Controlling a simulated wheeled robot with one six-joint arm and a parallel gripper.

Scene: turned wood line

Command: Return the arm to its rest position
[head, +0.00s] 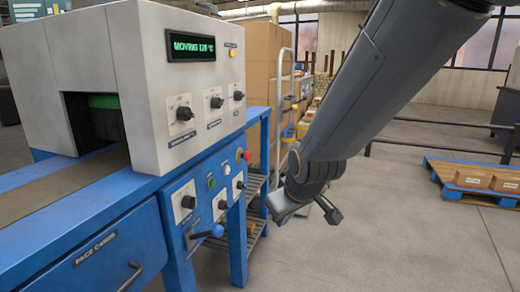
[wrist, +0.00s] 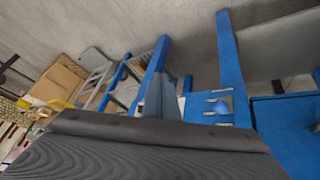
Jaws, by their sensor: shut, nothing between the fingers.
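My arm (head: 355,85) comes down from the top right in the head view. My gripper (head: 279,207) is at its lower end, to the right of the blue bench's control panel. In the wrist view my gripper's grey fingers (wrist: 160,97) are together with nothing held. A blue bench leg shows behind them in that view. I cannot tell the exact gap between my gripper and the bench.
A white machine (head: 150,65) with a "MOVING" display stands on the blue bench (head: 110,240). Cardboard boxes (head: 264,50) stand behind. Floor between is open.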

